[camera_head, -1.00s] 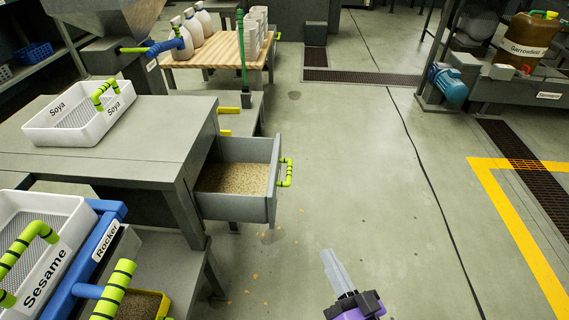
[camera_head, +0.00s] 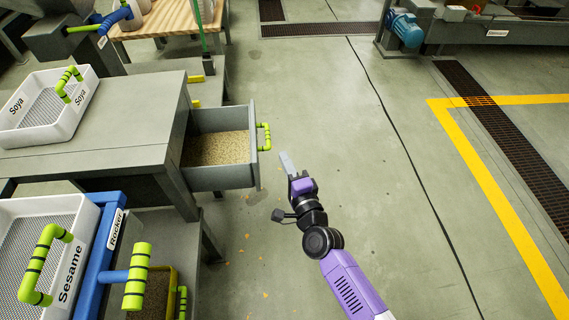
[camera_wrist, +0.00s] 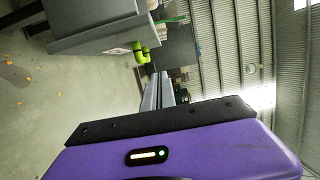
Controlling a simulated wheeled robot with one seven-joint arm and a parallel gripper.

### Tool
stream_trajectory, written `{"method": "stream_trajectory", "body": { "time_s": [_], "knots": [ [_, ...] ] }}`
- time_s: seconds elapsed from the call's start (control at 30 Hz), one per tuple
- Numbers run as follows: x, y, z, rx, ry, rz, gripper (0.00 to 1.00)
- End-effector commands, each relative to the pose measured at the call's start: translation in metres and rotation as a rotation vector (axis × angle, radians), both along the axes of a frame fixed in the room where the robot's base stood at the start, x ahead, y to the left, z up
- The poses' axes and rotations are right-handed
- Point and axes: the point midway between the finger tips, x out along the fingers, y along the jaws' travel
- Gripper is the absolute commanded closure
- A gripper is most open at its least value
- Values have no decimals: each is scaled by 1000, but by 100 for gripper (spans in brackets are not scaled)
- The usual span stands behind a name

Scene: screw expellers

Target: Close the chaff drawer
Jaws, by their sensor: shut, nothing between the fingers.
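The chaff drawer (camera_head: 222,178) is a grey box pulled out of the grey machine's right side, with tan chaff (camera_head: 220,148) lying in it. Its green handle with black bands (camera_head: 264,137) is on the outer front face. My gripper (camera_head: 287,163) is just right of the drawer front and a little nearer than the handle, apart from it in the head view. Its fingers are shut and empty. In the wrist view my gripper (camera_wrist: 158,92) points past the green handle (camera_wrist: 143,54), and the drawer's grey side (camera_wrist: 95,20) fills the upper left.
A white Soya sieve (camera_head: 50,132) rests on the machine top (camera_head: 125,120). A white Sesame sieve (camera_head: 80,215) and the blue Rocker frame (camera_head: 97,245) stand at the lower left. Open floor (camera_head: 330,110) lies to the right. Yellow floor lines (camera_head: 490,185) are farther right.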

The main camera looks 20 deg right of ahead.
Motion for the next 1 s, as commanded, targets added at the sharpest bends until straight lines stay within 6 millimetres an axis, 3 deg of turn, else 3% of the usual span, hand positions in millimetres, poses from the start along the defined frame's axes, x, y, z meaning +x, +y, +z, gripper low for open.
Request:
{"method": "stream_trajectory", "body": {
  "time_s": [0.33, 0.43, 0.6, 1.0],
  "knots": [
    [69, -5, -2, -3, -3, -1, 100],
    [72, 13, 4, -2, 1, 4, 100],
    [77, 28, 1, -3, 0, 1, 100],
    [78, 33, 0, -4, -1, 0, 100]
  ]
}}
